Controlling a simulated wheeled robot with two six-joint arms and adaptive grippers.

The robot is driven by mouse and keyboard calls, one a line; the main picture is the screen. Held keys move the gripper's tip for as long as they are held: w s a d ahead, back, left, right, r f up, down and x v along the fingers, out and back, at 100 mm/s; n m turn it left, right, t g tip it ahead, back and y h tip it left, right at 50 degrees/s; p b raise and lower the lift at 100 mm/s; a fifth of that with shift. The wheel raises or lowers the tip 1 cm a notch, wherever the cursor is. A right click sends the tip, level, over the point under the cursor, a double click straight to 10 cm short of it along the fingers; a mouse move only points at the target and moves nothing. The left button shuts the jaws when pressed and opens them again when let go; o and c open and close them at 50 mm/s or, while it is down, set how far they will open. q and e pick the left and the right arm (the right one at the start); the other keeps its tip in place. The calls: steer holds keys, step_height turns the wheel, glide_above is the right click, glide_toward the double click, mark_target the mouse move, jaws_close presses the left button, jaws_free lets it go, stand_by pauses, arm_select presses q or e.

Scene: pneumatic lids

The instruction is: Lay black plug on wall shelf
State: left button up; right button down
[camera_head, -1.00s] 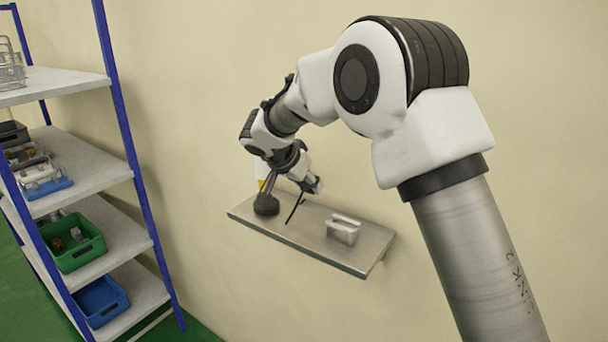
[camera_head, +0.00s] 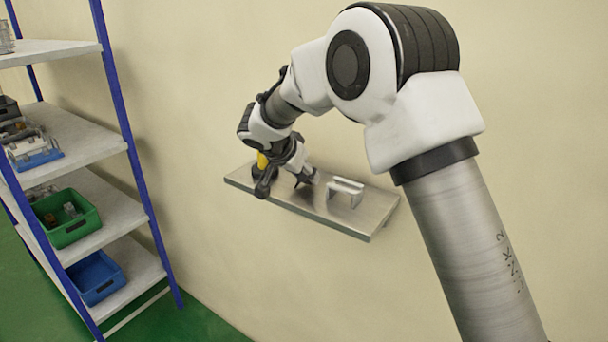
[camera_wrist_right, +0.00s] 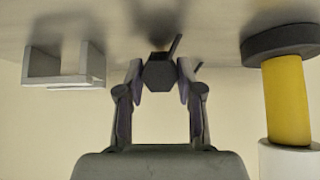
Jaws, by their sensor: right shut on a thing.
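The black plug (camera_wrist_right: 160,76) shows in the right wrist view as a dark hexagonal body with a thin stem. My right gripper (camera_wrist_right: 161,84) is shut on it, one finger on each side. The wall shelf (camera_head: 372,215) is a grey metal board on the wall; it fills the top of the right wrist view (camera_wrist_right: 215,30). In the head view my right gripper (camera_head: 304,178) is low over the middle of the shelf, and the plug is hard to make out there. I cannot tell whether the plug touches the shelf. My left gripper is not in view.
A grey U-shaped block (camera_head: 346,190) stands on the shelf right of the gripper, also in the wrist view (camera_wrist_right: 40,70). A yellow post (camera_wrist_right: 286,86) with a dark disc stands on the other side. A blue-framed rack (camera_head: 128,140) with bins is at left.

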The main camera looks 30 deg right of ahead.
steer(key=c, duration=0.7)
jaws_free()
steer(key=shift+r, duration=0.1)
steer(key=shift+p+v, duration=0.8)
steer(key=shift+v, duration=2.6)
steer(key=shift+s+a, duration=0.1)
steer(key=v, duration=1.2)
